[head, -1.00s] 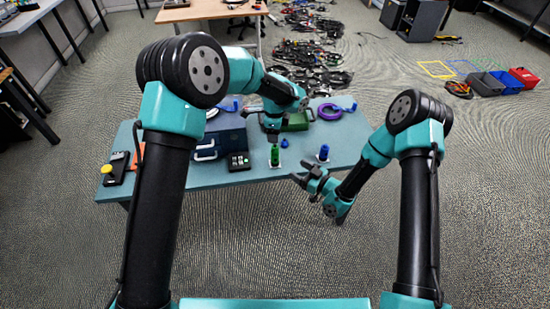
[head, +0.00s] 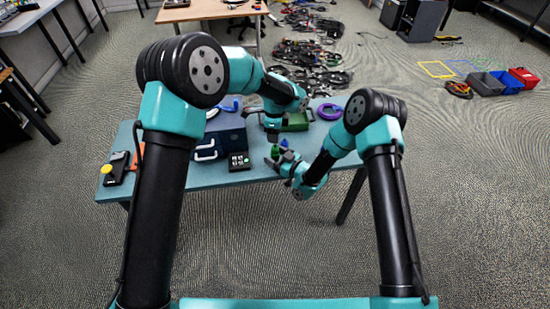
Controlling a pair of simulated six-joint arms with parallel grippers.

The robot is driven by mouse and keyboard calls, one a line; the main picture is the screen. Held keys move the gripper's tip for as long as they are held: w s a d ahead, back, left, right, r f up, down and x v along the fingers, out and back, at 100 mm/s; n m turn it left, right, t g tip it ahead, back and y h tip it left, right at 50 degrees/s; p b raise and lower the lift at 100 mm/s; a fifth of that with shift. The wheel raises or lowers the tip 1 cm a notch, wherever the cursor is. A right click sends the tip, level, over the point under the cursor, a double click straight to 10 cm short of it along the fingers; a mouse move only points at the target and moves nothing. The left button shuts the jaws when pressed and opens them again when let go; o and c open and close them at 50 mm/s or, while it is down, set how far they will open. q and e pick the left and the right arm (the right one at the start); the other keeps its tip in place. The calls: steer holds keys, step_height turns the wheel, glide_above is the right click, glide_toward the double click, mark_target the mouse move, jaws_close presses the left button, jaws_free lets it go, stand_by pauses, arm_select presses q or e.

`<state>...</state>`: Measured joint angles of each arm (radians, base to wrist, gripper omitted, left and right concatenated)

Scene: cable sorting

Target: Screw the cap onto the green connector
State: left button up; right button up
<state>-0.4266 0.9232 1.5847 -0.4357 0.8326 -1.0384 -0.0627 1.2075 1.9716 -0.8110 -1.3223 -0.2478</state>
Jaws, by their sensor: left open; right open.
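The green connector (head: 275,151) stands near the front edge of the blue-grey table, and only its upper part shows. My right gripper (head: 279,159) is open, sideways at the connector's front, and hides its lower part. I cannot tell whether its fingers touch it. My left gripper (head: 274,138) is open and points down just above the connector's top. I cannot make out a separate cap on the connector. A small blue piece (head: 284,144) lies just right of the connector; I cannot tell what it is.
On the table (head: 225,180) are a blue case (head: 226,138), a dark button box (head: 239,161), a green case (head: 297,122) and a purple ring (head: 330,111). A black device with a yellow knob (head: 107,169) lies at the left. My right arm covers the right front.

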jaws_close()
stand_by(0.6)
